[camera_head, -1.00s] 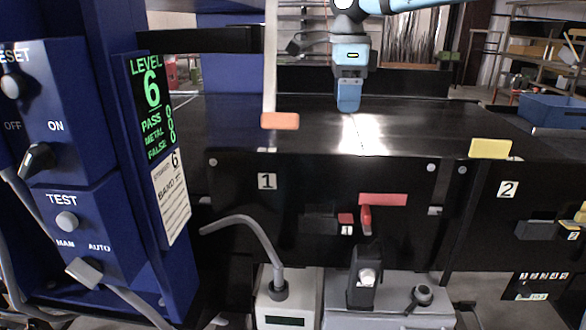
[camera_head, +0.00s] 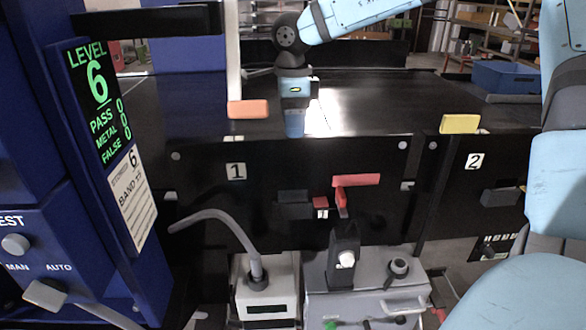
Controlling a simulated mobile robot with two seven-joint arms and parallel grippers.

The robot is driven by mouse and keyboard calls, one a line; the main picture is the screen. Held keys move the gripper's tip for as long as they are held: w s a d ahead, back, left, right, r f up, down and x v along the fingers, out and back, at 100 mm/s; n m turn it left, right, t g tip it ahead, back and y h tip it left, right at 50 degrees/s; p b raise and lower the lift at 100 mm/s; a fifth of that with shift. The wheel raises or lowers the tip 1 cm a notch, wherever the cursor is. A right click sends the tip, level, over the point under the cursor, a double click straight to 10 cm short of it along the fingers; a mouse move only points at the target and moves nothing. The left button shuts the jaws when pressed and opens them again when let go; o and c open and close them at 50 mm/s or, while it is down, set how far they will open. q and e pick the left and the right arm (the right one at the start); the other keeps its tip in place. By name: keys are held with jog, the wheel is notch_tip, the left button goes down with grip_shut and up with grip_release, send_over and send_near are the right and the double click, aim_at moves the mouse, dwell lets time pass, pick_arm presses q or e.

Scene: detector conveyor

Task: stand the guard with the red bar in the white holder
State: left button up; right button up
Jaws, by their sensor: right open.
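A red bar (camera_head: 357,180) with a red upright piece below it is on the front of the black panel (camera_head: 205,200) labelled 1. I cannot tell whether that panel is the guard. A white-and-grey box (camera_head: 265,283) with a dark display and a bent grey tube stands below it; I cannot tell whether it is the white holder. My right gripper (camera_head: 293,130) points down over the dark conveyor top, behind the panel's upper edge and right of an orange block (camera_head: 248,109). It is open, with nothing seen in it. My left gripper is out of view.
A blue control cabinet (camera_head: 22,190) with a lit display fills the left side. A yellow block (camera_head: 459,124) sits at the top of panel 2. A grey box (camera_head: 320,306) with a black upright piece stands at the front. A blue bin (camera_head: 506,78) is at the back right.

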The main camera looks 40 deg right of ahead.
aim_at(293, 140)
notch_tip(293, 140, down, 4)
jog(key=shift+r+p, duration=0.15)
jog(key=shift+p, duration=0.45)
jog(key=shift+w+f, duration=0.15)
jog(key=shift+f, duration=0.15)
jog(key=shift+r, duration=0.1)
jog(key=shift+f+b, duration=0.3)
jog(key=shift+b, duration=0.4)
jog(key=shift+r, duration=0.1)
grip_shut()
